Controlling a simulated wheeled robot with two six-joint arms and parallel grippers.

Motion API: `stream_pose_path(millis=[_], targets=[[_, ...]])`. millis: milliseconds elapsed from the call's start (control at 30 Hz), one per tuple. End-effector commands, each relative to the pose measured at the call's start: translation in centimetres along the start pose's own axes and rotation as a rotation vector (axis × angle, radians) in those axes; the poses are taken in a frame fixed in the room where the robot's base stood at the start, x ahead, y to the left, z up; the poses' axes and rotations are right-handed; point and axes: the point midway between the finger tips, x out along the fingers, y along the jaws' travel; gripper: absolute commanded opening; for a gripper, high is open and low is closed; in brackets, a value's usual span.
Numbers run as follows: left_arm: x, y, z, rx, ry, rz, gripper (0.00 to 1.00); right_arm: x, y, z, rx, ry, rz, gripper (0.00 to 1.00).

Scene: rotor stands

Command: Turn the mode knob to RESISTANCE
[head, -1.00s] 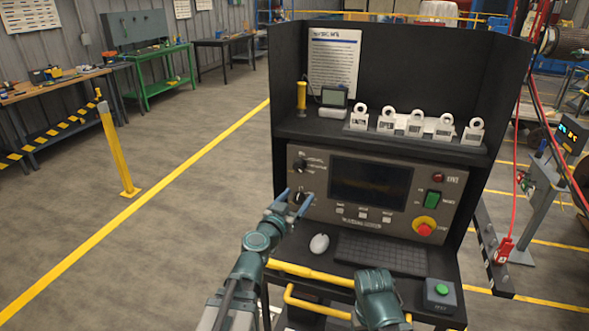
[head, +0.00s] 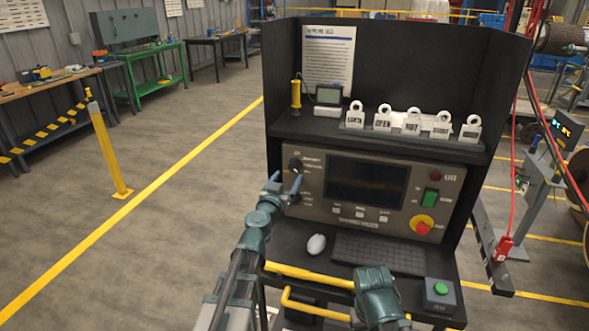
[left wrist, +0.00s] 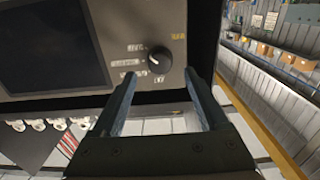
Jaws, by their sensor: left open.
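The control panel (head: 403,175) has two dark round knobs at its left side. The upper knob (head: 296,165) has small labels to its right, too blurred to read. The lower knob (head: 295,198) is partly hidden by my left gripper. My left gripper (head: 286,181) is open and empty, its fingertips just below the upper knob in the head view. In the left wrist view a black knob (left wrist: 159,60) with a white mark and several labels lies just beyond and between the open fingers (left wrist: 160,77). Contact is not visible. My right gripper's fingers do not show.
A dark screen (head: 365,182) is right of the knobs. A green switch (head: 431,198) and a red emergency button (head: 423,228) sit farther right. A mouse (head: 316,244) and keyboard (head: 380,254) lie below. White ringed tags (head: 411,123) line the shelf above.

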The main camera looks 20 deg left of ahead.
Motion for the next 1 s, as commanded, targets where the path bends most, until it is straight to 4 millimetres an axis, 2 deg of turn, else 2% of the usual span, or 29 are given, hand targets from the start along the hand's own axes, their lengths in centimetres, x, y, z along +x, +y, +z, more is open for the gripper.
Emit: stream_pose_path(millis=[33, 233, 367, 633, 1000], targets=[[1.4, -0.1, 0.0, 0.0, 0.0, -0.001, 0.77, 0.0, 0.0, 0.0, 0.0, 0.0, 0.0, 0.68], [4.0, -0.2, 0.0, 0.0, 0.0, -0.003, 0.77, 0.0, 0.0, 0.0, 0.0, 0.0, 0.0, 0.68], [4.7, -0.2, 0.0, 0.0, 0.0, -0.004, 0.77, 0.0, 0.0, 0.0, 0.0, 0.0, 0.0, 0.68], [4.6, -0.2, 0.0, 0.0, 0.0, -0.005, 0.75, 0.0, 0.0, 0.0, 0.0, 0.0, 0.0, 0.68], [4.7, -0.2, 0.0, 0.0, 0.0, -0.005, 0.08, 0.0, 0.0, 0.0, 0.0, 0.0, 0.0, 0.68]])
